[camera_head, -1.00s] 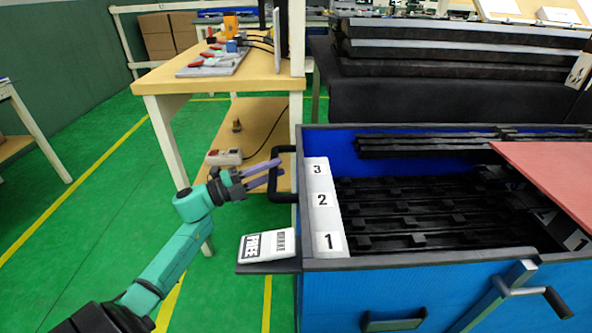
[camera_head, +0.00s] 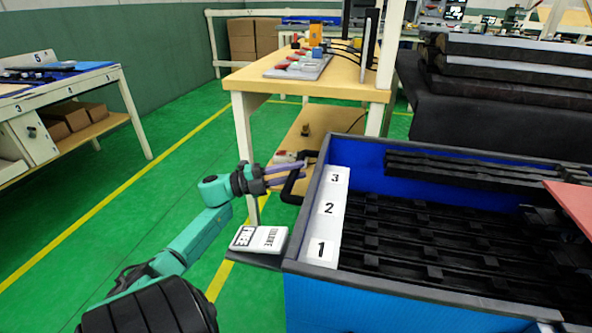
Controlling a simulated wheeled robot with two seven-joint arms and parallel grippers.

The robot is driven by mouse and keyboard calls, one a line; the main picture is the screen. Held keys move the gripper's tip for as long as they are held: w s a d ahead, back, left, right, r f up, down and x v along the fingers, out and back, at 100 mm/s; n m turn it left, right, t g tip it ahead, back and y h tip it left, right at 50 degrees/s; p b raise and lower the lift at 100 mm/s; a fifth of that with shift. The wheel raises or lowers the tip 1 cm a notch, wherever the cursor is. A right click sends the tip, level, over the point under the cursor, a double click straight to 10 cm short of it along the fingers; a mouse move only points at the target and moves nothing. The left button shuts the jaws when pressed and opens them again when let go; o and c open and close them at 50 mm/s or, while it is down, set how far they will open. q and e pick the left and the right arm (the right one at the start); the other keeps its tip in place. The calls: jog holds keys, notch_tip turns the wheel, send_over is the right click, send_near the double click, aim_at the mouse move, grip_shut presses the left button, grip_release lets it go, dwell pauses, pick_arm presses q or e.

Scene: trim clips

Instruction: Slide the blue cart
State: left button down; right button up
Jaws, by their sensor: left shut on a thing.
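The blue cart (camera_head: 330,303) is a large blue bin with a dark rim, at the right of the head view and running out of the frame. It holds black slatted parts (camera_head: 430,232) and has a white strip (camera_head: 322,250) marked 1, 2 and 3. A black handle (camera_head: 291,187) sticks out from its left side. My left gripper (camera_head: 298,171), with purple fingers on a teal arm, is shut on this handle. The exact grip is partly hidden. My right gripper is not in view.
A wooden workbench (camera_head: 345,92) with tools stands just behind the handle. Another table (camera_head: 80,80) stands at the left. A small shelf with a white FREE card (camera_head: 258,238) juts from the cart's left side. Green floor is clear at left. Stacked black parts (camera_head: 500,70) stand behind the cart.

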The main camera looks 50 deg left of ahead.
pick_arm(q)
jog(key=shift+a+r, duration=0.15)
jog(key=shift+r, duration=0.15)
jog(key=c, duration=0.8)
grip_release()
jog(key=shift+o, duration=0.6)
jog(key=shift+w+f, duration=0.1)
jog(key=shift+f, duration=0.1)
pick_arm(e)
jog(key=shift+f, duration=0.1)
pick_arm(q)
jog(key=v, duration=1.4)
jog(key=shift+s, duration=0.25)
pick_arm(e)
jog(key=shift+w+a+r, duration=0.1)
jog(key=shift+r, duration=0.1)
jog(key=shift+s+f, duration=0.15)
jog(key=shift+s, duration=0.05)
